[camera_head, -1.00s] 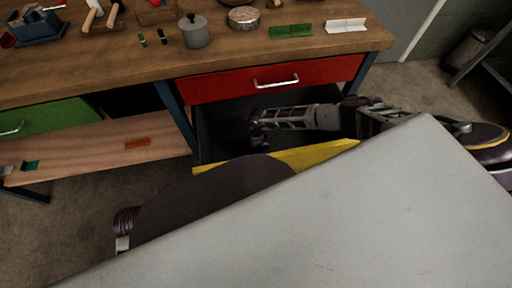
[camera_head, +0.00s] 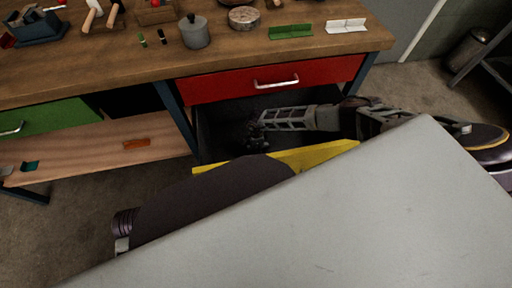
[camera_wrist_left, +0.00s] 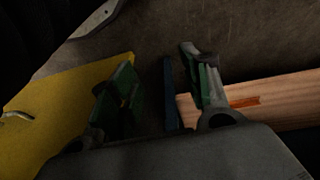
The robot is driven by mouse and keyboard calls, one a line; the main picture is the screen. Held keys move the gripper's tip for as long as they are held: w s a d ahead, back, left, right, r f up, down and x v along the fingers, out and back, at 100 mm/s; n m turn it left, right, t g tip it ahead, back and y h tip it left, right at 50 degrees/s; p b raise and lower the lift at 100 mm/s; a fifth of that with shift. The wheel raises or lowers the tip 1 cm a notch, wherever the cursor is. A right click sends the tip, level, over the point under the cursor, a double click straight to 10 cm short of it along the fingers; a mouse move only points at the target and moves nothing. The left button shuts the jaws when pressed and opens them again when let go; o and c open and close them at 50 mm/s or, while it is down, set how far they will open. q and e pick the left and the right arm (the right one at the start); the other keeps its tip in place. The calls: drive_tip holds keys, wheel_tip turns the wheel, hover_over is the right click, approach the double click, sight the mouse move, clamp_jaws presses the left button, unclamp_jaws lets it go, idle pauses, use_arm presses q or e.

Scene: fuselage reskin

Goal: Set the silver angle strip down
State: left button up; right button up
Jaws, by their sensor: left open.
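A pale silver-white angle strip (camera_head: 346,25) lies on the bench top near its right end, with a green angle strip (camera_head: 290,31) to its left. I cannot tell whether another silver strip is inside the dark open drawer. My right gripper (camera_head: 257,138) is low in that drawer, and its small dark fingers do not show whether they are open or shut, or whether they hold anything. In the left wrist view my left gripper (camera_wrist_left: 158,72) is open, its green-padded fingers apart with nothing between them. It is hidden in the head view.
The open drawer has a yellow front (camera_head: 318,155), below a closed red drawer (camera_head: 225,86). A grey pot (camera_head: 194,33) and a round tin (camera_head: 243,18) stand on the bench top (camera_head: 110,70). An orange piece (camera_head: 136,144) lies on the lower wooden shelf (camera_head: 95,162).

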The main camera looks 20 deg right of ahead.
drive_tip(key=shift+r, duration=0.1)
drive_tip(key=shift+r+p, duration=0.3)
drive_tip(key=shift+r, duration=0.25)
wheel_tip(320, 180, up, 6)
drive_tip(key=shift+f+p, duration=0.15)
drive_tip(key=shift+p, duration=0.9)
use_arm(q)
drive_tip(key=shift+g+y, duration=0.3)
drive_tip(key=shift+g, duration=0.1)
drive_tip(key=f, duration=0.2)
drive_tip(key=a+f, duration=0.1)
drive_tip(key=f, duration=0.1)
drive_tip(key=shift+s, duration=0.2)
use_arm(e)
drive_tip(key=shift+r, duration=0.4)
use_arm(q)
drive_tip(key=shift+s+d+f, duration=0.15)
drive_tip(key=shift+s+d, duration=0.05)
drive_tip(key=shift+s, duration=0.25)
use_arm(e)
drive_tip(key=shift+s, duration=0.15)
